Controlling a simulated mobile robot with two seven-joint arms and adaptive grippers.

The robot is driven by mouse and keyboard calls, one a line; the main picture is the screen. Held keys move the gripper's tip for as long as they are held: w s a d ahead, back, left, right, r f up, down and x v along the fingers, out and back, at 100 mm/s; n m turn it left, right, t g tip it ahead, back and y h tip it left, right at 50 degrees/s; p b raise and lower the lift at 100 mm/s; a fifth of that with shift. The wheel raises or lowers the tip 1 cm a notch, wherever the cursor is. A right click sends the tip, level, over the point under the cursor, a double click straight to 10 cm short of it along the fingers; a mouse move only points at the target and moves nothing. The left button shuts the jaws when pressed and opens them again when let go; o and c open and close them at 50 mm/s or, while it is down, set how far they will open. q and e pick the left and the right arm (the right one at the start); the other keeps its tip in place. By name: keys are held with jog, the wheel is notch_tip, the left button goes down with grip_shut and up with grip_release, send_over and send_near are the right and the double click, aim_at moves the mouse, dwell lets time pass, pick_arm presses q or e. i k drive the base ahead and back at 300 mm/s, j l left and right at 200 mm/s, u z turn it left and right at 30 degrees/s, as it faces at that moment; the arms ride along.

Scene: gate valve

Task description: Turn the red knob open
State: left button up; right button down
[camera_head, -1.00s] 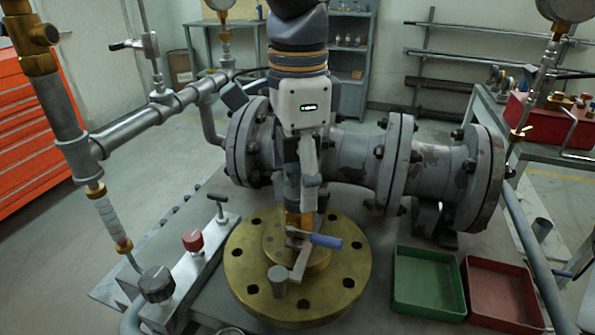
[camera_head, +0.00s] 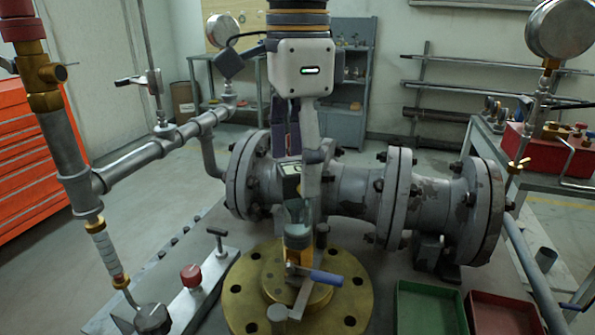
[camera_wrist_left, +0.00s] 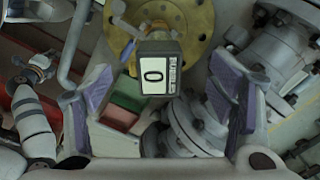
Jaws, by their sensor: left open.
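The red knob (camera_head: 191,276) stands on a grey metal block at the lower left in the head view, between a small T-handle (camera_head: 217,236) and a dark knob (camera_head: 153,318). I cannot make it out in the left wrist view. My left gripper (camera_head: 298,165) hangs down in the centre of the head view, above and behind the brass flange, to the right of and higher than the red knob. In the left wrist view its two purple-padded fingers (camera_wrist_left: 163,100) are wide apart with nothing held. My right gripper is in neither view.
A small box marked 0 (camera_wrist_left: 158,74) shows beyond the fingers. The brass flange (camera_head: 245,295) carries a blue-handled lever (camera_head: 326,278). A grey flanged pipe (camera_head: 355,192) runs behind. Green (camera_head: 428,308) and red (camera_head: 492,318) trays sit at right. A pipe with a gauge stands left.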

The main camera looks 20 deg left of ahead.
aim_at(191, 275)
jog(key=k+j, duration=0.25)
jog(key=j, duration=0.15)
jog(key=k+j, duration=0.25)
jog(key=j, duration=0.2)
jog(key=k+j, duration=0.25)
jog(key=j, duration=0.15)
jog(key=k+j, duration=0.25)
jog(key=j, duration=0.15)
